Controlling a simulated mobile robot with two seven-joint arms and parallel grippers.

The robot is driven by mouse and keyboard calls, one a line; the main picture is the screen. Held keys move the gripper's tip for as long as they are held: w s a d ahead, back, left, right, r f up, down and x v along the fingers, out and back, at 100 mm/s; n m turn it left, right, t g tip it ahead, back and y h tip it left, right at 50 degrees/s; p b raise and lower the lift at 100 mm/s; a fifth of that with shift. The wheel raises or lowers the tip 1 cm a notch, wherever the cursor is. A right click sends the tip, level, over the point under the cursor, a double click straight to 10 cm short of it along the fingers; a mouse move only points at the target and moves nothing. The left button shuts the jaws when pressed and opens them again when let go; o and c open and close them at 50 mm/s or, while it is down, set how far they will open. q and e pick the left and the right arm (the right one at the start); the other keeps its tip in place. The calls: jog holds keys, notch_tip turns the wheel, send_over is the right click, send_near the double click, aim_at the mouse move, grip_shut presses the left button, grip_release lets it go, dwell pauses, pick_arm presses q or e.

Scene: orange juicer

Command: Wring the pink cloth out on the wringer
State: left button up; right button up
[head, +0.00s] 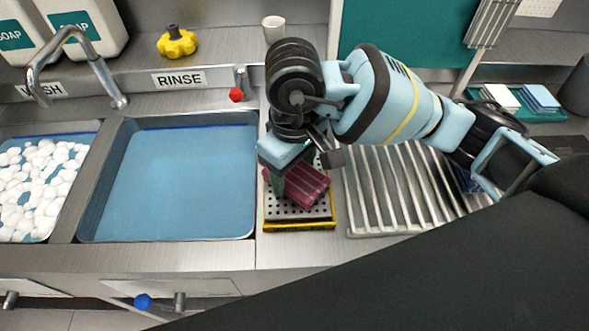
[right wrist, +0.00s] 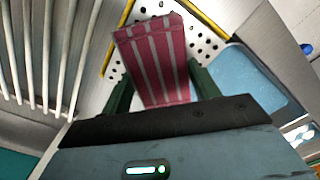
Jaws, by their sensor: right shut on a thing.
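The pink cloth (head: 308,188), dark pink with pale stripes, is over the wringer (head: 298,225), a white plate with dark holes and a yellow edge. My right gripper (head: 296,172) points down over the plate and is shut on the cloth. In the right wrist view the cloth (right wrist: 155,60) sits between the two green fingers of the gripper (right wrist: 162,82), with the holed plate (right wrist: 200,38) behind it. I cannot tell whether the cloth touches the plate. The gripper and wrist hide the plate's far part. My left gripper is not in view.
The rinse basin (head: 250,185) with blue water lies left of the wringer; the foam-filled wash basin (head: 88,185) is further left. A ribbed metal rack (head: 400,190) is right of it. A red-knobbed tap (head: 237,95) and a white cup (head: 273,28) stand behind.

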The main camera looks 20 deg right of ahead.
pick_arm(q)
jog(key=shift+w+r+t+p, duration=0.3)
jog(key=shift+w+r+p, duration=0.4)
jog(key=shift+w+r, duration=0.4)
pick_arm(e)
jog(key=shift+r, duration=2.9)
